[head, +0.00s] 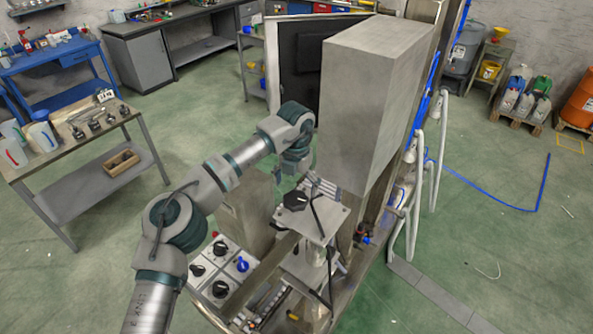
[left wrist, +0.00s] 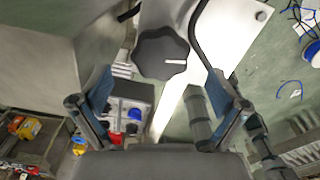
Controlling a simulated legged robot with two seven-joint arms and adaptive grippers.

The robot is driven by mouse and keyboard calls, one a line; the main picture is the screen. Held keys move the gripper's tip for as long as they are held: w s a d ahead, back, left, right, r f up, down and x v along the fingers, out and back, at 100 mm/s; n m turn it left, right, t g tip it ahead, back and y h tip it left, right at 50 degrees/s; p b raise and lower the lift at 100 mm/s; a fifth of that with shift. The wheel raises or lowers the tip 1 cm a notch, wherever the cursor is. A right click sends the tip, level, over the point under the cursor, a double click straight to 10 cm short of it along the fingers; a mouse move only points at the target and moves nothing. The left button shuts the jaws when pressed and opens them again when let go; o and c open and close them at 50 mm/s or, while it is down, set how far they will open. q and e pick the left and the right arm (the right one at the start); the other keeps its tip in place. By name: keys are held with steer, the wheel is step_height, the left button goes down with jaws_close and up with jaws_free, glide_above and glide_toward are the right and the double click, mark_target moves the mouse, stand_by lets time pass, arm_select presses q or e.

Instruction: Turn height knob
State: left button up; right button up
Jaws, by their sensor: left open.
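A large black lobed knob (head: 295,200) sits on a pale metal plate (head: 322,222) of the machine in the head view; no label on it is readable. It also shows in the left wrist view (left wrist: 162,53), with a white mark on its top. My left gripper (left wrist: 160,88) is open, its two dark fingers apart with nothing between them. The knob shows ahead of the fingertips, between their lines; I see no contact. In the head view my left wrist hangs close above the knob, and the fingers are hard to make out. My right gripper is in neither view.
A control panel (head: 222,268) with black knobs and a blue one lies left of the plate. A tall grey housing (head: 368,95) stands right behind my left wrist. White bent pipes (head: 432,160) stand at right. A workbench (head: 75,140) is at left, with open green floor between.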

mark_target(297, 196)
arm_select(q)
step_height(297, 196, up, 8)
steer(key=shift+d, duration=0.25)
steer(key=shift+w+a+f, duration=0.1)
